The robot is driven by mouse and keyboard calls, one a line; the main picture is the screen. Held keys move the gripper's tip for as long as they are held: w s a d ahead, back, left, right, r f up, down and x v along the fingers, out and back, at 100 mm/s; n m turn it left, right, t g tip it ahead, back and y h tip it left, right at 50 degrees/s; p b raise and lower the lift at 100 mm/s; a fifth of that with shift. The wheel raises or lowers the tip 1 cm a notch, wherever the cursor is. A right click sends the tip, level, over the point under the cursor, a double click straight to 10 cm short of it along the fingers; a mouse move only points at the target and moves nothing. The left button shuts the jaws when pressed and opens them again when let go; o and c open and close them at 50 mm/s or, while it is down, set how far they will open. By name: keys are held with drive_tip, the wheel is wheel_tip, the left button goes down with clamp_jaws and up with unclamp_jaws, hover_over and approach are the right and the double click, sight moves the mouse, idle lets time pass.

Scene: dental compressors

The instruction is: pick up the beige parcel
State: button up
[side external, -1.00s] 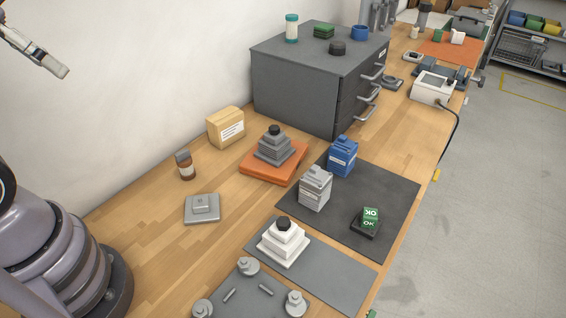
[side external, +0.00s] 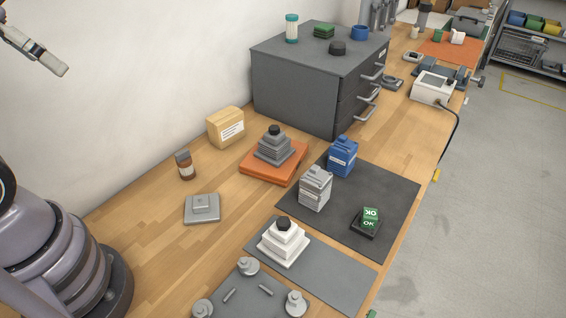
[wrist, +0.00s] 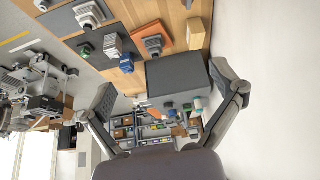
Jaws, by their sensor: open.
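The beige parcel (side external: 226,127) is a small box with a white label on its front. It stands upright on the wooden bench near the wall, left of the grey drawer cabinet. It also shows near the top of the wrist view (wrist: 196,33). My gripper (wrist: 163,75) is open, its two fingers spread wide with nothing between them. In the side view only a part of my arm's end shows at the upper left, high above the bench and well apart from the parcel.
An orange block (side external: 258,172) with a grey stepped piece stands right of the parcel. Bare bench lies in front, around a grey plate (side external: 202,214).

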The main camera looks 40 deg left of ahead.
drive_tip(key=m+t, duration=0.2)
drive_tip(key=t, duration=0.4)
hover_over(221, 117)
drive_tip(key=s, duration=0.3)
wheel_tip(221, 117, down, 21)
drive_tip(key=shift+t+h, duration=0.8)
drive_tip(key=shift+h, duration=0.1)
drive_tip(key=f, duration=1.2)
drive_tip(key=shift+a, duration=0.3)
drive_tip(key=shift+x, duration=2.45)
drive_tip(key=shift+c, duration=0.2)
